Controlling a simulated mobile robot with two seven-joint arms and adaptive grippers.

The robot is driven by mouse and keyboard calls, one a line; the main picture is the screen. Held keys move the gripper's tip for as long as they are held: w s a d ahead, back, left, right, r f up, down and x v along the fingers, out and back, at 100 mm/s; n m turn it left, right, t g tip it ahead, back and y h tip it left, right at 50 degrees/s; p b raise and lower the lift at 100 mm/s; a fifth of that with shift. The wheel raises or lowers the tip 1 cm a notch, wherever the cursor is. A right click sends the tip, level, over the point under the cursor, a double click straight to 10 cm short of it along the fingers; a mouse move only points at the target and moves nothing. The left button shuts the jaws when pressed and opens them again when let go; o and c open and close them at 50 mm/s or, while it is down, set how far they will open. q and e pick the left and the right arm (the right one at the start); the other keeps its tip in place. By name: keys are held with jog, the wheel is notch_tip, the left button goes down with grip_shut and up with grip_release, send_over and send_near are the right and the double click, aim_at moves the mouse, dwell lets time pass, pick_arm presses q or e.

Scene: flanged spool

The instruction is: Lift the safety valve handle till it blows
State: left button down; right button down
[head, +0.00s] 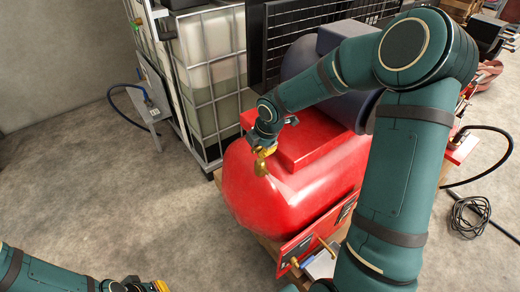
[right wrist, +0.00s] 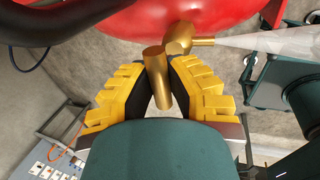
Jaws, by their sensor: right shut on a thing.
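In the right wrist view, a brass handle (right wrist: 163,85) stands between the yellow-padded fingers of my right gripper (right wrist: 158,88), which is shut on it. Behind it is the brass safety valve body (right wrist: 180,36), on the red tank (right wrist: 135,18). A pale, whitish plume (right wrist: 275,42) spreads to the right from the valve's outlet. In the head view my right gripper (head: 262,160) is at the left end of the red tank (head: 245,185); the handle is hard to make out there. My left gripper (head: 152,287) is cut off at the bottom edge.
A caged white liquid container (head: 208,60) stands behind the tank. A small panel box (head: 150,95) with a blue hose is at the left. A black cable coil (head: 468,215) lies on the floor at right. The floor at left is clear.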

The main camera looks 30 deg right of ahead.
jog(key=shift+f+b, duration=0.55)
jog(key=shift+f, duration=0.25)
dwell(0.4)
jog(key=c, duration=0.5)
grip_release()
jog(key=shift+c, duration=0.2)
notch_tip(320, 180, up, 5)
jog(key=p, duration=0.5)
jog(key=shift+r+p, duration=0.95)
jog(key=shift+r, duration=0.05)
